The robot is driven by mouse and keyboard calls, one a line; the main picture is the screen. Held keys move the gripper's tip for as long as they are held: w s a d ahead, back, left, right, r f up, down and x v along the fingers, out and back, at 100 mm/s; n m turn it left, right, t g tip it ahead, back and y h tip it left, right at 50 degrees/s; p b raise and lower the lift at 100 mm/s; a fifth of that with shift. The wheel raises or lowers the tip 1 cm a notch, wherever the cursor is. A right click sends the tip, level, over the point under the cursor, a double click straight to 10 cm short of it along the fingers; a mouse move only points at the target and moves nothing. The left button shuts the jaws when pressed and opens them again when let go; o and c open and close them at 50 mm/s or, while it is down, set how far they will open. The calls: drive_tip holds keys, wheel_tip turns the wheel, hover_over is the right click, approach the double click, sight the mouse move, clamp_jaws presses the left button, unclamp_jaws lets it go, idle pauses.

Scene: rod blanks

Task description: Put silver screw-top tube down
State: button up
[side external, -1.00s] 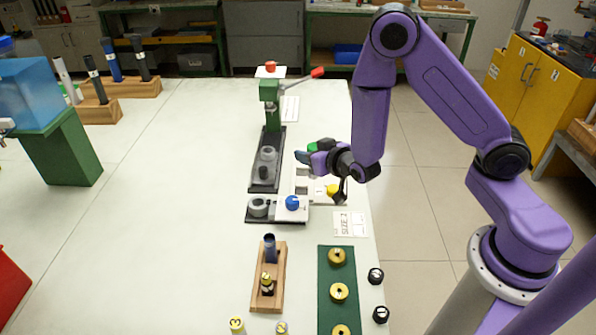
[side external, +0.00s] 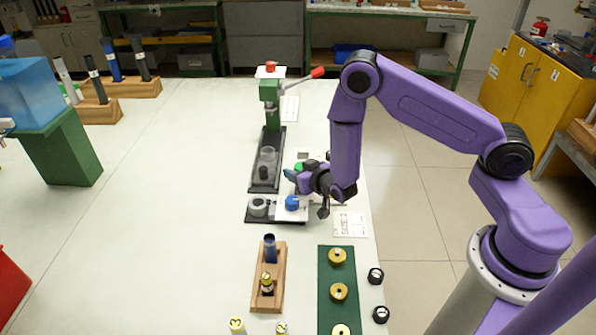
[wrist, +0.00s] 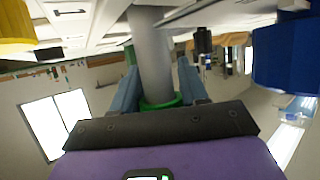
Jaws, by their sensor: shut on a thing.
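The silver screw-top tube (wrist: 150,50) is between my gripper's two blue-grey fingers in the wrist view, with a green ring (wrist: 160,103) around it close to the palm. My gripper (wrist: 157,82) is shut on it. In the side view my gripper (side external: 296,173) is low, just behind the white fixture with the blue knob (side external: 292,202). There the tube is mostly hidden by the fingers and wrist, with a green part (side external: 308,166) showing. I cannot tell whether the tube touches anything below.
A green lever press (side external: 271,110) stands behind, with clear cylinders on its dark base. A yellow part (wrist: 15,28) and a blue part (wrist: 288,55) flank the tube in the wrist view. In front are a wooden rack (side external: 270,292) and a green mat (side external: 323,290).

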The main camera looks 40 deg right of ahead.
drive_tip(key=shift+f, duration=0.15)
drive_tip(key=o, duration=1.1)
